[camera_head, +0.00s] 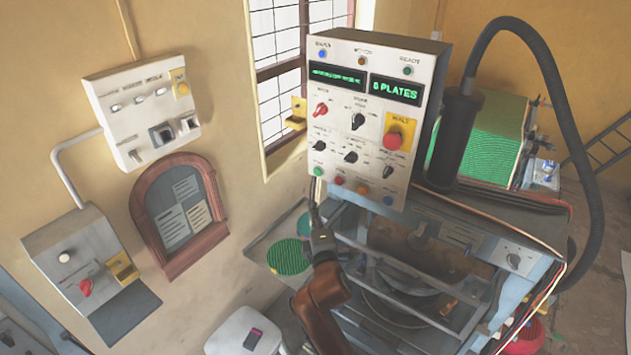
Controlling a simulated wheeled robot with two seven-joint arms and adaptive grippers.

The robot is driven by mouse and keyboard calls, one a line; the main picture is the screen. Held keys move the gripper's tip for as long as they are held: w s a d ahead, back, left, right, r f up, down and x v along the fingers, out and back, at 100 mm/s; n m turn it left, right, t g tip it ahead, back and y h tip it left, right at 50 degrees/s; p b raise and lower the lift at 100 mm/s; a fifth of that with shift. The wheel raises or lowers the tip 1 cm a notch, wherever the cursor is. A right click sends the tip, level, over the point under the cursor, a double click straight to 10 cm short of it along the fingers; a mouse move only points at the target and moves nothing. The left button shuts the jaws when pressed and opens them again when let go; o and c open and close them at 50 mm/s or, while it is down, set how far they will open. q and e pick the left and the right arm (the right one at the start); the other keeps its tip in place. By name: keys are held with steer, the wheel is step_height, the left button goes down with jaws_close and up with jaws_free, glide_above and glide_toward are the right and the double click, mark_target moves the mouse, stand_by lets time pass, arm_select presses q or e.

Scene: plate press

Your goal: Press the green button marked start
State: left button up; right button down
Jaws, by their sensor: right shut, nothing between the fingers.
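A white control panel (372,122) stands upright above the press, with two green-lit displays, several knobs and a large red button on a yellow plate. A small green button (318,172) sits at the panel's lower left corner, first in a row with red, orange and blue buttons; its label is too small to read. My right gripper (314,199) is shut and empty, pointing up just below the green button. I cannot tell whether its tip touches the panel's lower edge. My left gripper is out of view.
The press (440,262) with its open frame lies below and right of the panel. A black hose (545,65) arches over the right side. Switch boxes (143,108) and a framed notice board (180,204) are on the left wall. A white bin (243,333) stands below.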

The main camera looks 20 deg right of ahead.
steer(key=p, duration=0.2)
glide_toward(318, 172)
steer(key=w+a+f, duration=0.2)
steer(key=w+a, duration=0.2)
steer(key=w+d+p, duration=0.2)
steer(key=w+d, duration=0.1)
steer(key=shift+d, duration=0.3)
steer(key=shift+w+a, duration=0.1)
